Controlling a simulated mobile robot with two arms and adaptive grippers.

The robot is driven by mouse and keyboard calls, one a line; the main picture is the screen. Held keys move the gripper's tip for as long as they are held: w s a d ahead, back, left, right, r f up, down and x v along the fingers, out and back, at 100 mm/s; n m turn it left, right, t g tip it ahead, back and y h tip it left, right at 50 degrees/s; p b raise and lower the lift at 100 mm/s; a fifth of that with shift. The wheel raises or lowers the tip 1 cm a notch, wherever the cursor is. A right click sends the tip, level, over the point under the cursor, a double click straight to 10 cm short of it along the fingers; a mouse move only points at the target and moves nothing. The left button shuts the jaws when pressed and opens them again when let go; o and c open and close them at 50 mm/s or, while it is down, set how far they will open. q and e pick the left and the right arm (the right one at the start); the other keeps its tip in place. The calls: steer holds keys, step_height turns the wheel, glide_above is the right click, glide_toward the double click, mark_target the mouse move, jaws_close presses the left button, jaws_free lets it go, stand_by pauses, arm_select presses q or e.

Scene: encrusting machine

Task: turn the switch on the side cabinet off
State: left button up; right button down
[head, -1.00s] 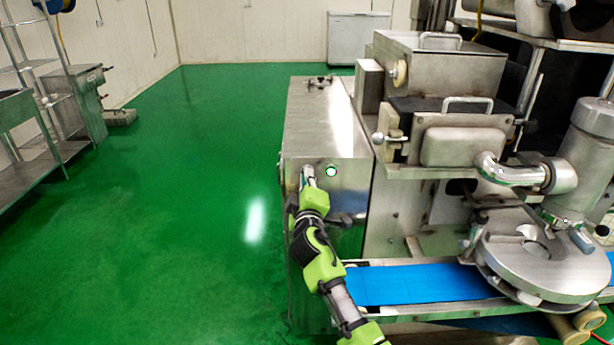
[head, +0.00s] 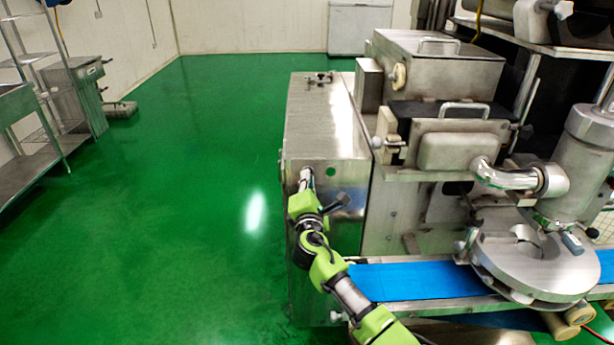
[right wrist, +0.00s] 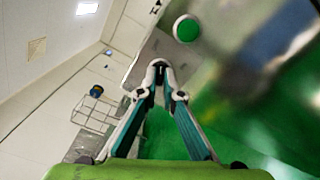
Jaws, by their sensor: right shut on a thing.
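The side cabinet (head: 330,120) is the steel box left of the machine in the head view. A round green lamp (head: 331,171) on its face looks plain green and unlit; it also shows in the right wrist view (right wrist: 186,28). My right gripper (head: 307,174) is at the cabinet face, just left of the lamp. In the right wrist view its fingertips (right wrist: 160,70) are closed together on a small dark switch knob, mostly hidden between them. My left gripper is not in view.
The encrusting machine (head: 462,150) stands right of the cabinet, with a blue conveyor belt (head: 410,281) in front. Steel shelving (head: 32,130) stands at the far left. The green floor (head: 190,200) between is clear.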

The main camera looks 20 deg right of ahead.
steer(key=shift+d+r+n+p, duration=0.15)
steer(key=shift+n+p, duration=0.1)
steer(key=shift+n, duration=0.3)
steer(key=shift+d+r+n+p, duration=0.15)
steer(key=shift+n+p, duration=0.1)
steer(key=shift+n, duration=0.3)
steer(key=shift+w+a, duration=0.1)
steer(key=c, duration=2.2)
jaws_free()
steer(key=shift+f, duration=0.25)
steer(key=v, duration=1.2)
steer(key=shift+r, duration=0.1)
